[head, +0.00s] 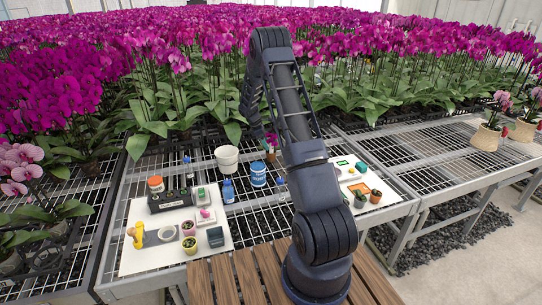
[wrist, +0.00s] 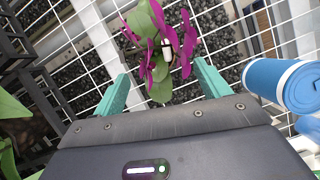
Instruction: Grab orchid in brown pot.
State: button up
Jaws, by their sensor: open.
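An orchid (wrist: 160,42) with magenta petals and green leaves lies ahead of my gripper (wrist: 163,71) in the wrist view, roughly between the teal fingers. The fingers are open and hold nothing. The leaves and petals hide most of what is beneath them, so I cannot make out its pot there. In the head view, a small plant in a brownish-orange pot (head: 270,155) stands on the mesh bench just left of my arm, partly hidden by it. My gripper is not clearly visible in the head view.
A blue container (wrist: 282,84) is close to the right finger; a white pot (head: 227,158) stands to the left in the head view. White boards (head: 150,255) with small items flank my arm. Dense orchids fill the back. Potted orchids (head: 487,137) stand on the right bench.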

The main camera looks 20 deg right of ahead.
aim_at(272, 153)
jog(key=shift+w+x, duration=0.15)
jog(key=shift+x, duration=1.6)
jog(key=shift+w+x, duration=0.15)
jog(key=shift+x, duration=1.6)
jog(key=shift+d, duration=0.2)
jog(key=shift+c, duration=0.2)
jog(key=shift+r, duration=0.1)
jog(key=c, duration=1)
